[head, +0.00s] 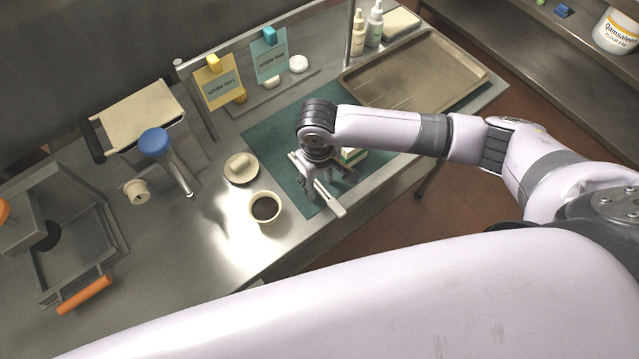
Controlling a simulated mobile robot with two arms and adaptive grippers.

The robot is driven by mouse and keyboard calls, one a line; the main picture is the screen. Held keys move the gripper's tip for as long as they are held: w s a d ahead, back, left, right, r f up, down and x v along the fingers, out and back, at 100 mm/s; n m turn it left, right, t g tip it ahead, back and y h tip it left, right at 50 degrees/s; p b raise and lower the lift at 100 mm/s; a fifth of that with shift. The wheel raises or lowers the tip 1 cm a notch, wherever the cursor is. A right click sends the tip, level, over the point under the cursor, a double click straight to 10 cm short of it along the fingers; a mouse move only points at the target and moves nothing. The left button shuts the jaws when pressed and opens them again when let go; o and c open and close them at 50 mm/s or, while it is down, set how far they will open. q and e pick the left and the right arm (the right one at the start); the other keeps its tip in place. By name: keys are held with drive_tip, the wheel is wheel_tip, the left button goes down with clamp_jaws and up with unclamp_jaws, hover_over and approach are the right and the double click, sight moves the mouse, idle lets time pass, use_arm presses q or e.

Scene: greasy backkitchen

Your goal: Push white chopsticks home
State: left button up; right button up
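My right gripper (318,183) points down over the dark green mat (270,137) on the steel counter. A thin, pale, stick-like piece (328,201), which looks like the white chopsticks, slants beneath and beside its fingers toward the counter's front edge. I cannot tell whether the fingers grip it or only stand around it. A small white and green box (353,156) sits just behind the gripper, partly hidden by it and the arm. My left gripper is not in view.
A bowl of dark liquid (265,207) and a saucer (241,178) with a pale piece on it stand left of the gripper. A large tray (415,75) lies at the back right. A blue-topped tool (155,143) and a orange-handled press (84,294) stand left.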

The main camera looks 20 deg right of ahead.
sight(318, 186)
drive_tip(key=shift+f, duration=0.2)
drive_tip(key=shift+c, duration=0.6)
drive_tip(key=c, duration=0.8)
wheel_tip(318, 186, up, 20)
drive_tip(key=b, duration=0.1)
drive_tip(key=shift+b, duration=0.3)
